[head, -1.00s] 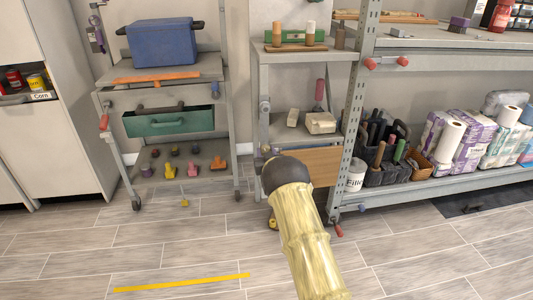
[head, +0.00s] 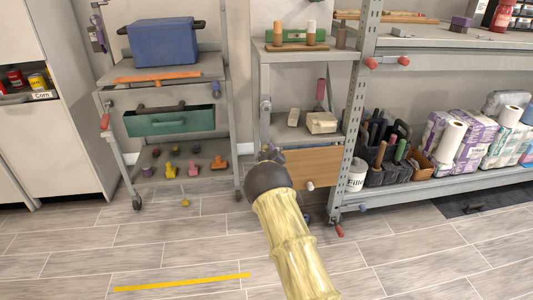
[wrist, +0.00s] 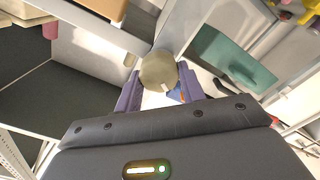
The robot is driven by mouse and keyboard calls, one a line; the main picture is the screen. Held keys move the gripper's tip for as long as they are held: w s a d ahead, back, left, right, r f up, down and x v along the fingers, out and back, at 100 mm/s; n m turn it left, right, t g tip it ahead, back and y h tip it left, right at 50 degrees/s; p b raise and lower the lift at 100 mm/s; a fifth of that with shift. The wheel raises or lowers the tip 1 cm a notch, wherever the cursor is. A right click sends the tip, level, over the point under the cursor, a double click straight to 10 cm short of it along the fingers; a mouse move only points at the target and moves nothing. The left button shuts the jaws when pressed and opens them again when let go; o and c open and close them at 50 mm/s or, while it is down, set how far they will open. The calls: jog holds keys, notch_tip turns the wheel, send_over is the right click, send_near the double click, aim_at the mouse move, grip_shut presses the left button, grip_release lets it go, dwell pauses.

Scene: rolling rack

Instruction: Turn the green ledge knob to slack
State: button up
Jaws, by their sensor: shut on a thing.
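In the wrist view a round, dull olive-grey knob (wrist: 158,70) with a pale mark on its lower edge sits between the purple fingers of my gripper (wrist: 158,88). The fingers are shut on it from both sides. I take it as the green ledge knob, though its colour looks more olive-grey than green. In the head view my gripper (head: 271,154) is at the lower left front of the middle rack, left of a wooden drawer front. My dark wrist hides most of the fingers and the knob there.
The wooden front (head: 316,164) with a white knob is close on the right. A cart with an open green drawer (head: 168,122) and a blue bin (head: 162,43) stands left. A tool caddy (head: 388,172) and paper packs (head: 447,140) fill the right shelf. The floor in front is mostly clear.

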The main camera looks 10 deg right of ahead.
jog(key=shift+w+a+r, duration=0.1)
jog(key=shift+r, duration=0.2)
jog(key=o, duration=0.7)
jog(key=shift+c, duration=0.2)
jog(key=o, duration=0.3)
jog(key=shift+f, duration=0.2)
jog(key=shift+s, duration=0.2)
jog(key=s+p, duration=0.4)
jog(key=s, duration=1.3)
jog(key=shift+p, duration=0.3)
